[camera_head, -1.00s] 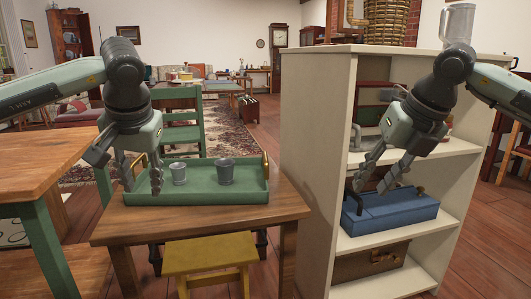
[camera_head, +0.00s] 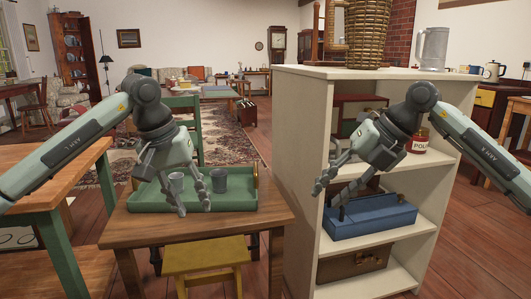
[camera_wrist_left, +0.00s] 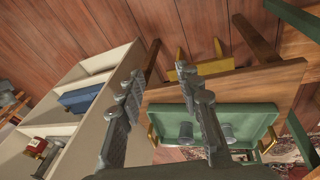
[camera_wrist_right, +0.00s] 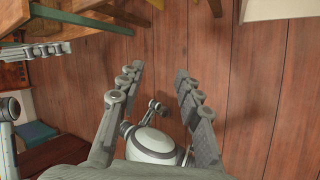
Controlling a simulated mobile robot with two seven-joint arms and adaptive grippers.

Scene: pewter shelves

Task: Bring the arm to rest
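My left gripper (camera_head: 194,204) hangs in front of the green tray on the small wooden table, its fingers apart and pointing down. Nothing is between its fingers in the left wrist view (camera_wrist_left: 157,85). My right gripper (camera_head: 328,196) is in front of the cream shelf unit, over its left part in the head view. Its fingers are spread and empty in the right wrist view (camera_wrist_right: 158,78), with bare floor and part of my own body beyond them. Both arms are bent inward from the sides of the picture.
The green tray (camera_head: 140,203) holds two grey cups (camera_head: 219,180). A yellow stool (camera_head: 205,256) stands before the table (camera_head: 270,213). The cream shelf unit (camera_head: 295,150) holds a blue toolbox (camera_head: 370,219), a brown case (camera_head: 352,262) and a jar (camera_head: 418,142). A basket and a clear jug stand on top.

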